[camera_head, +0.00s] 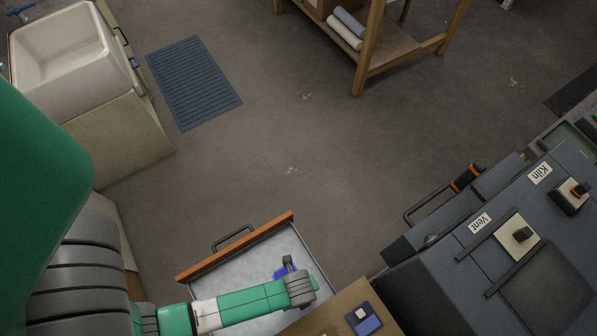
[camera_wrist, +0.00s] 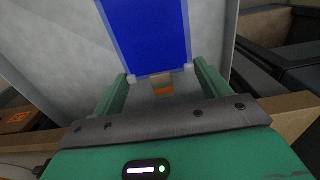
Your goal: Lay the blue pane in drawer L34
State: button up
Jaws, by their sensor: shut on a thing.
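The blue pane (camera_head: 280,273) is in my gripper (camera_head: 289,262), over the pale floor of an open drawer (camera_head: 250,272) in the head view. My arm and gripper hide part of the pane there. In the wrist view the pane (camera_wrist: 145,32) reaches up out of the picture from between the fingertips of my gripper (camera_wrist: 160,72), which is shut on its near end. Pale drawer surface (camera_wrist: 70,50) shows on both sides of the pane. I cannot tell whether the pane touches the drawer floor. No drawer label is readable, so I cannot confirm L34.
The drawer has an orange-brown front with a dark handle (camera_head: 232,238). A wooden top (camera_head: 345,312) with a small blue-and-white item (camera_head: 363,320) lies just right of it. The dark kiln (camera_head: 480,262) stands further right. Open floor (camera_head: 290,140) lies beyond the drawer.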

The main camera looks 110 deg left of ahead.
notch_tip(320, 180, down, 4)
jog(key=b, duration=0.3)
jog(key=shift+f+b, duration=0.6)
jog(key=shift+f, duration=0.15)
jog(key=shift+s+a+p, duration=0.1)
jog(key=shift+p, duration=0.2)
jog(key=o, duration=1)
jog(key=shift+o, duration=0.2)
notch_tip(320, 180, up, 7)
jog(key=p, duration=0.7)
jog(key=shift+r+p, duration=0.1)
jog(key=shift+p, duration=0.3)
